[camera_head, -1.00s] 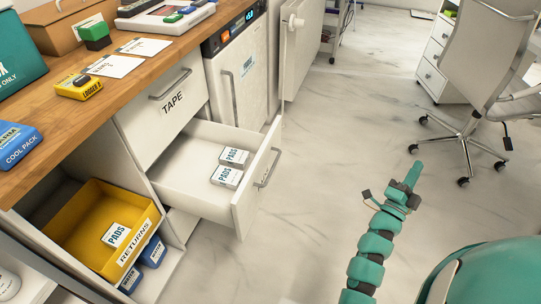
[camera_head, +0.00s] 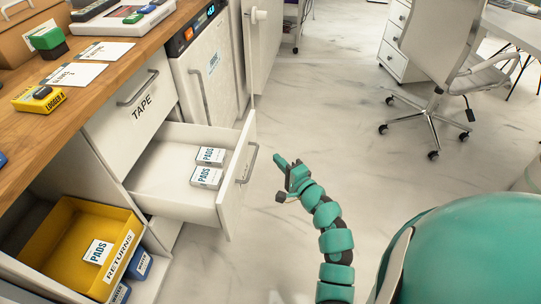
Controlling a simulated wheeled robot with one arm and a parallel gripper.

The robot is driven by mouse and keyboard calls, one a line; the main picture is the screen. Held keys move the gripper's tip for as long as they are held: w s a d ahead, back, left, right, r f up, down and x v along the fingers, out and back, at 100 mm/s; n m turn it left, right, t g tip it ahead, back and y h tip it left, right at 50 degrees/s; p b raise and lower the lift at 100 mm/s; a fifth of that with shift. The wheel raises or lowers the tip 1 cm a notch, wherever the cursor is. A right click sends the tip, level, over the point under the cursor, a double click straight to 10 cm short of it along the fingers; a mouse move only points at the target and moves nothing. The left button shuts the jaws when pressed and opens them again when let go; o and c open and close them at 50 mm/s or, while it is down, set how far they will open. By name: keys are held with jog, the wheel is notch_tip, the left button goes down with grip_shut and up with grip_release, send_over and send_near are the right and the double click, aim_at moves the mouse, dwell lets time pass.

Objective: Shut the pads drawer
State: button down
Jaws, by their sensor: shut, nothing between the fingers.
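The pads drawer (camera_head: 170,198) is pulled out from the wooden-topped cabinet, below the shut tape drawer (camera_head: 130,107). Two white pads boxes (camera_head: 207,177) lie inside it. Its front panel faces right and carries a metal bar handle (camera_head: 250,162). My gripper (camera_head: 280,161) is shut and empty. In the picture it is just right of the handle, with a small gap of floor showing between them.
A yellow returns bin (camera_head: 68,272) with one pads box (camera_head: 98,252) sits in the open bay at lower left. A white cabinet with a display (camera_head: 205,75) stands behind the drawer. An office chair (camera_head: 440,75) is at upper right. The floor between is clear.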

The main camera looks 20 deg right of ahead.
send_near(246, 136)
jog(key=w+d, duration=0.2)
jog(key=w, duration=0.1)
jog(key=shift+w+a+f, duration=0.1)
jog(key=shift+w+a, duration=0.9)
jog(key=shift+a, duration=0.15)
jog(key=shift+w+a, duration=0.3)
jog(key=shift+a, duration=0.15)
